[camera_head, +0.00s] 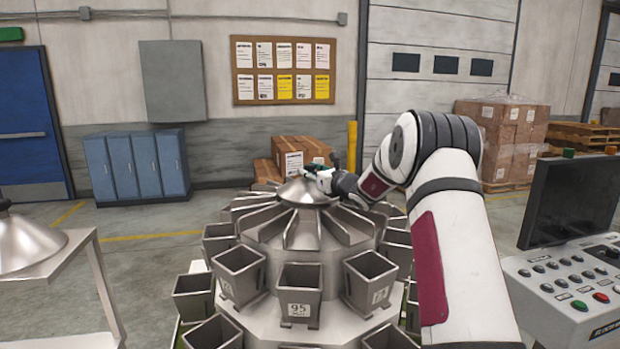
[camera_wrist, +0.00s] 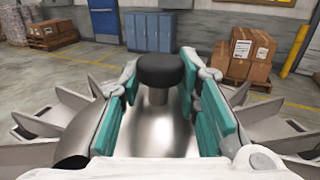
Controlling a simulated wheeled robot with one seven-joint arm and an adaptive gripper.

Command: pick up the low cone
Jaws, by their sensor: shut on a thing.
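The low cone (camera_head: 303,192) is a shiny metal cone at the top centre of the weigher (camera_head: 290,243), with the metal chutes spread around it. In the wrist view the cone (camera_wrist: 152,132) lies between the fingers, with a black round knob (camera_wrist: 160,70) on a short stem. My gripper (camera_head: 318,172) reaches in from the right, at the cone's top. Its teal-padded fingers (camera_wrist: 165,105) are shut on the cone, one on each side. I cannot tell whether the cone touches the weigher below; the exact contact is partly hidden.
Several grey buckets (camera_head: 300,292) ring the weigher below the chutes. Another metal cone (camera_head: 32,246) stands on a metal stand (camera_head: 75,262) at the left. A control panel (camera_head: 575,293) with a dark screen (camera_head: 577,200) is at the right. Cardboard boxes (camera_head: 300,151) are behind.

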